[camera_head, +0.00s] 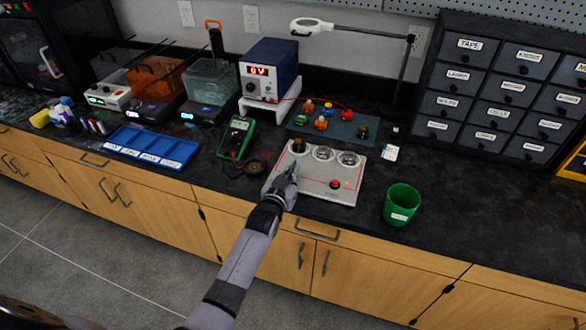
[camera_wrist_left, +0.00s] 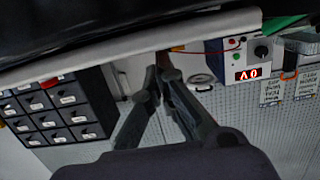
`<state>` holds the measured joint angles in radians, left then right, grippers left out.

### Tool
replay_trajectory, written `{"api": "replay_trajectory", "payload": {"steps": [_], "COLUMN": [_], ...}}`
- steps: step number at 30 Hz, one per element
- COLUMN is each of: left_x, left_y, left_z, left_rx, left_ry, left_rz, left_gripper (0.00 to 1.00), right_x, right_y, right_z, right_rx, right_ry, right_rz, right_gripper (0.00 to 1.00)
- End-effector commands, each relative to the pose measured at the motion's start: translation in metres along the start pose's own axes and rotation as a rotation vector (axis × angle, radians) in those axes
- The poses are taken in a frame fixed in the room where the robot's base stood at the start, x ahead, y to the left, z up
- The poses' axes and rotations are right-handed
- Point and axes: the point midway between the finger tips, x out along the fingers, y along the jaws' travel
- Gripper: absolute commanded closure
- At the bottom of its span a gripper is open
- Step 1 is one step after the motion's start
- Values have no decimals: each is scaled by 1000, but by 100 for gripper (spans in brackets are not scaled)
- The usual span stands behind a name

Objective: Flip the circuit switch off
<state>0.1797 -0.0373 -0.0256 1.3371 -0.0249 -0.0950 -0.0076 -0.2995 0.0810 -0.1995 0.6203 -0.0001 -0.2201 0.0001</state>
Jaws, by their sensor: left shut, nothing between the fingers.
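The white circuit board (camera_head: 318,196) lies on the black counter near its front edge. It has round clear-topped parts along its back, a red line and a small red-and-dark knob (camera_head: 335,184), which looks like the switch. My left gripper (camera_head: 291,172) is over the board's left part, left of the knob and apart from it. Its fingers hide some of the board there. In the left wrist view, tilted nearly upside down, the fingers (camera_wrist_left: 160,72) are together with nothing between them. I cannot tell whether the fingertips touch the board. My right gripper is not in view.
A power supply (camera_head: 268,72) reading 0V stands behind, with red wires. A green multimeter (camera_head: 236,137) lies left of the board, a green cup (camera_head: 402,205) stands right. A blue tray (camera_head: 152,147), lamp (camera_head: 312,26) and labelled drawers (camera_head: 500,85) are around. Counter right of the cup is clear.

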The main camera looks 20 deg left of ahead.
Motion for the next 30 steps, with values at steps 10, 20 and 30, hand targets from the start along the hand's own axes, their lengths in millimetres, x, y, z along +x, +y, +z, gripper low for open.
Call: {"api": "replay_trajectory", "payload": {"steps": [10, 20, 30], "left_x": [3, 7, -54], "left_y": [0, -5, -5], "left_z": [0, -50, -51], "left_rx": [0, 0, -1], "left_ry": [-51, -50, -52], "left_rz": [0, -1, -1], "left_gripper": [100, 100, 100], "right_x": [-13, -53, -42], "right_y": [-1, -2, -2], "right_z": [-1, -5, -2], "right_rx": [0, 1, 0], "right_ry": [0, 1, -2], "right_rz": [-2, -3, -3], "right_gripper": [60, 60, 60]}}
